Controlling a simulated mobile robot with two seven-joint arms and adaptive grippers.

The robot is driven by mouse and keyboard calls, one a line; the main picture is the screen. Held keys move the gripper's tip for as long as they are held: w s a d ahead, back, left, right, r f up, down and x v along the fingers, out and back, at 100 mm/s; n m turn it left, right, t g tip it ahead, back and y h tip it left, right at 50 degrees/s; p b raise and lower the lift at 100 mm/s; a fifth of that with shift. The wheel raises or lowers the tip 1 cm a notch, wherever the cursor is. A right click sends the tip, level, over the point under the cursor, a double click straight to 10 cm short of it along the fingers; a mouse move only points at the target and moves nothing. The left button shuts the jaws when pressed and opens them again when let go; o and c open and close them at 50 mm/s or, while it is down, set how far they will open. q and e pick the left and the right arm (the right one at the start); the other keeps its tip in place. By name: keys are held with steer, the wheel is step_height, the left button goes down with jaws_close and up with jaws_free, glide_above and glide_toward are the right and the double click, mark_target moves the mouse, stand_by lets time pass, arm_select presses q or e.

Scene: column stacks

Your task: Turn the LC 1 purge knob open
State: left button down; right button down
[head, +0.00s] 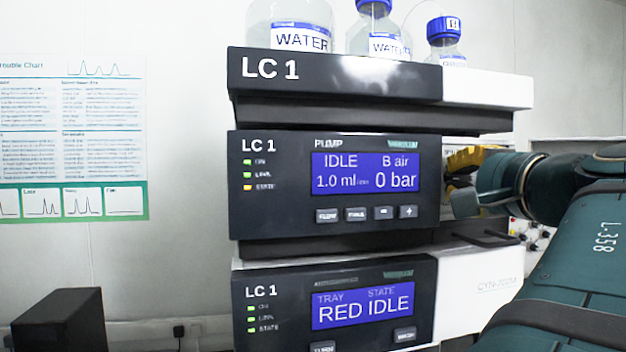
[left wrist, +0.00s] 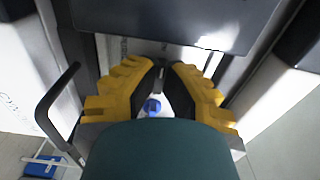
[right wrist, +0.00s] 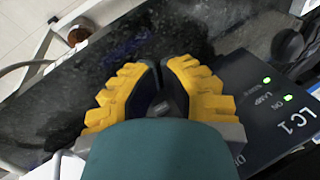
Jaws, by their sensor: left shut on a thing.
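The LC 1 pump module (head: 330,222) has a dark front; its screen (head: 362,172) reads IDLE, B air, 1.0 ml and 0 bar. My left gripper (head: 452,178) is at the pump's right edge, partly hidden behind its own arm. In the left wrist view its yellow fingers (left wrist: 163,68) are closed on a small dark part, which I take to be the purge knob (left wrist: 160,78). The fingers mostly hide it, and its turn angle cannot be read. My right gripper (right wrist: 161,66) shows in the right wrist view with fingertips together, above a dark surface beside an LC 1 panel (right wrist: 275,108).
Above the pump is a dark tray (head: 335,75) with several blue-capped bottles (head: 375,42). Below is another LC 1 module (head: 272,290) reading RED IDLE. A black handle (head: 487,236) juts out under my left gripper. A dark box (head: 60,322) stands at lower left.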

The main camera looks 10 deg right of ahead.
arm_select(q)
steer(key=shift+r, duration=0.1)
stand_by(0.4)
steer(key=c, duration=1.4)
jaws_free()
steer(key=shift+o, duration=0.2)
steer(key=shift+w, duration=0.15)
